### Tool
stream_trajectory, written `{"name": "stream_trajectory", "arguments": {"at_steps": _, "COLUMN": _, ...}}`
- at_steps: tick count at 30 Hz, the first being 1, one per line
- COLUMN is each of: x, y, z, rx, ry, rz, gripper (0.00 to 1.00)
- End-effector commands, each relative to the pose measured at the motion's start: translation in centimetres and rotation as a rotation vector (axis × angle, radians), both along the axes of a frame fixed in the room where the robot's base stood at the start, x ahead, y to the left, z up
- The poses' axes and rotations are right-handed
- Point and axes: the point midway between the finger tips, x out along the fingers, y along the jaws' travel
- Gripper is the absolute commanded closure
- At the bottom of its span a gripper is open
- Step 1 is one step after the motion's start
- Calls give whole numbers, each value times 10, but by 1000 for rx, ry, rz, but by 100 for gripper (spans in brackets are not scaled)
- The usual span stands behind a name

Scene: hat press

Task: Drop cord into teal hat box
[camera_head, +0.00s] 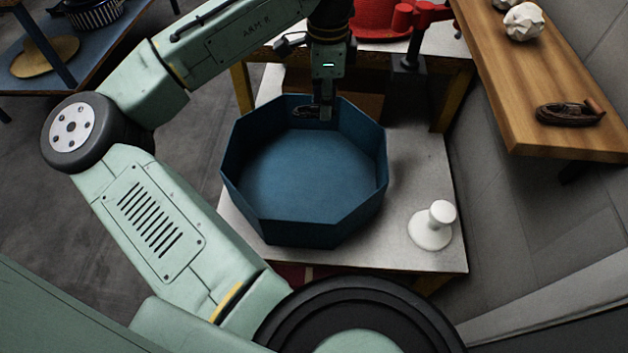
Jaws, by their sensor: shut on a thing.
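The teal hat box (300,180) is an open, eight-sided, blue-teal box on a pale grey tabletop; its floor looks bare. My gripper (324,112) points down at the box's far side, in front of the far wall in the picture. Another dark coiled cord (562,114) with a brown end lies on the wooden bench at the right.
A white knobbed stand (432,228) is right of the box on the pale table (420,165). A red press-like device (405,25) stands behind. Crumpled white paper (524,22) lies on the wooden bench (520,75). A blue table (95,55) is at upper left.

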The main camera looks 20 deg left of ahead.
Motion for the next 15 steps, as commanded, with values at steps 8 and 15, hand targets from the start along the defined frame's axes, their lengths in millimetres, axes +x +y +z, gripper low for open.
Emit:
{"name": "stream_trajectory", "arguments": {"at_steps": 8, "x": 0, "y": 1, "z": -37, "rx": 3, "ry": 0, "rz": 2, "gripper": 90}}
{"name": "stream_trajectory", "arguments": {"at_steps": 15, "x": 0, "y": 0, "z": -54, "rx": 1, "ry": 0, "rz": 1, "gripper": 90}}
